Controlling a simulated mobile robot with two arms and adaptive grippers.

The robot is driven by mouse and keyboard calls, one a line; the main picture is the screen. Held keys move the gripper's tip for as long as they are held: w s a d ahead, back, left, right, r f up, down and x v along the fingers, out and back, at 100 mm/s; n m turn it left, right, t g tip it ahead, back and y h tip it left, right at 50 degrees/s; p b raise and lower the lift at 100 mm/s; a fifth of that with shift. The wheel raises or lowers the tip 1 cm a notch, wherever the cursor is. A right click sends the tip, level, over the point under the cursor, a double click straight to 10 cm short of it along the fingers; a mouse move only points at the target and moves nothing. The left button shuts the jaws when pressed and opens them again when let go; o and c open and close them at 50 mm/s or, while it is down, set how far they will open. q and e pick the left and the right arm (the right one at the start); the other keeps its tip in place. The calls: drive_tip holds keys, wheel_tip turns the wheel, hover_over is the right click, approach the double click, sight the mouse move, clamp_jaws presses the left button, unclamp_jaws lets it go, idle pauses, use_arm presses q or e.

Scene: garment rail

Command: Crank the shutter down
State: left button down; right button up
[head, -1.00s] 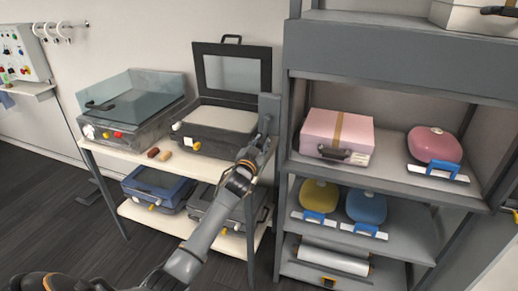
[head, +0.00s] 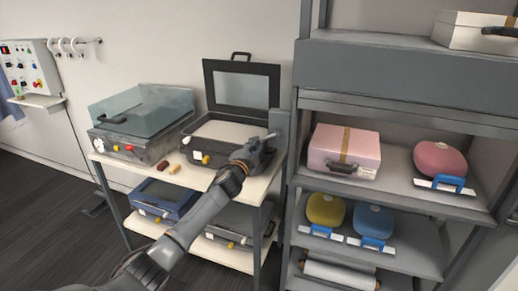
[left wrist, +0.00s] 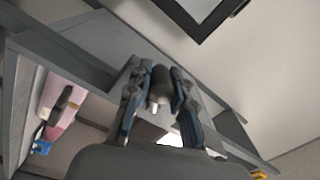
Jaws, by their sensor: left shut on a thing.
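The grey shelf unit at the right carries the shutter housing (head: 400,66) across its upper part. A narrow grey strip (head: 400,112) below the housing looks like the shutter's lower edge; the shelves beneath are open to view. A grey crank box (head: 280,128) sits on the unit's left side. My left gripper (head: 262,148) is at this box. In the left wrist view, my left gripper (left wrist: 160,105) is shut on a dark round crank handle (left wrist: 162,84) between its fingers. The rest of the crank is mostly hidden. My right gripper is not in view.
An open case (head: 215,132) with its lid up stands on the table beside the crank, close to my left arm. A clear-lidded box (head: 140,120) stands farther left. The shelves hold a pink case (head: 343,150) and several rounded bags. Dark floor is free at the left.

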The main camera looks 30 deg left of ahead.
use_arm(q)
drive_tip(key=r+m+p, duration=0.1)
drive_tip(key=m, duration=0.1)
drive_tip(key=a+r+m+p, duration=0.1)
drive_tip(key=r+m, duration=0.1)
drive_tip(key=shift+s+a+r+m, duration=0.1)
drive_tip(key=shift+r+m, duration=0.05)
drive_tip(key=shift+m, duration=0.25)
drive_tip(key=shift+r+m+p, duration=0.65)
drive_tip(key=shift+r+m, duration=0.05)
drive_tip(key=shift+m, duration=0.5)
drive_tip(key=shift+r+m+p, duration=0.6)
drive_tip(key=shift+r+m, duration=0.05)
drive_tip(key=shift+m, duration=0.55)
drive_tip(key=shift+d, duration=0.2)
drive_tip(key=c, duration=1.2)
unclamp_jaws()
drive_tip(key=shift+o, duration=0.3)
drive_tip(key=shift+f, duration=0.1)
